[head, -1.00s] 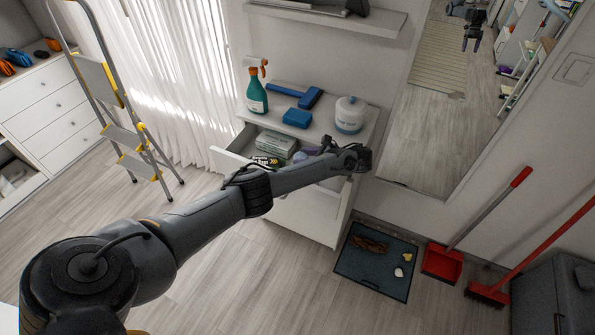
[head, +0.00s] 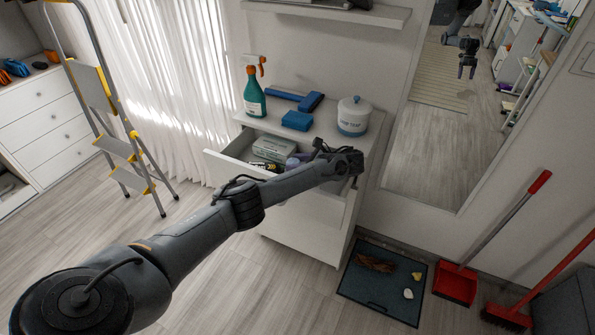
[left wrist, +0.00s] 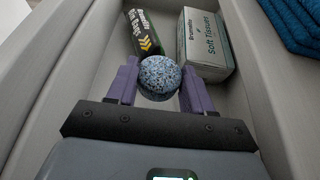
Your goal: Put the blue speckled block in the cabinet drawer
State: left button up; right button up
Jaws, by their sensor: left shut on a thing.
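The blue speckled block (left wrist: 160,85) is round-topped and sits between the purple fingers of my left gripper (left wrist: 160,66) in the left wrist view. The fingers are shut on it. The cabinet drawer (head: 228,165) is pulled open in the head view, and my left arm reaches over it from the left. In the left wrist view, the gripper and block are within the drawer's walls. I cannot tell whether the block touches the drawer floor. My right gripper is not directly in view.
The drawer holds a tissue box (left wrist: 207,45) and a black bag roll (left wrist: 143,35). A mirror (head: 430,140) reflects a gripper.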

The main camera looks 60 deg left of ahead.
pick_arm(q)
jog(key=shift+f, duration=0.85)
pick_arm(e)
jog(key=shift+f, duration=0.5)
pick_arm(q)
jog(key=shift+f+b, duration=0.3)
jog(key=shift+f, duration=0.25)
jog(key=o, duration=1.1)
pick_arm(e)
jog(key=shift+f, duration=0.15)
